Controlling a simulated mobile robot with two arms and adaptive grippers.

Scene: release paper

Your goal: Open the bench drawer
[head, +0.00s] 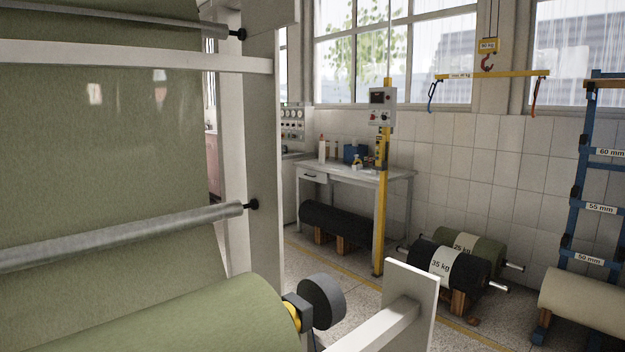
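The bench (384,178) stands against the tiled back wall, in the middle distance of the head view. The bench drawer (313,176) is a small light front with a dark handle under the bench top at its left end. It looks shut, though it is small at this distance. Bottles (322,150) and other small items stand on the bench top. Neither of my grippers shows in this view.
A machine with green web (110,150) and a large green roll (200,318) fills the left foreground. A yellow post (381,220) with a control box (382,107) stands before the bench. Heavy rolls (447,266) lie at right. Speckled floor (355,262) is open between.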

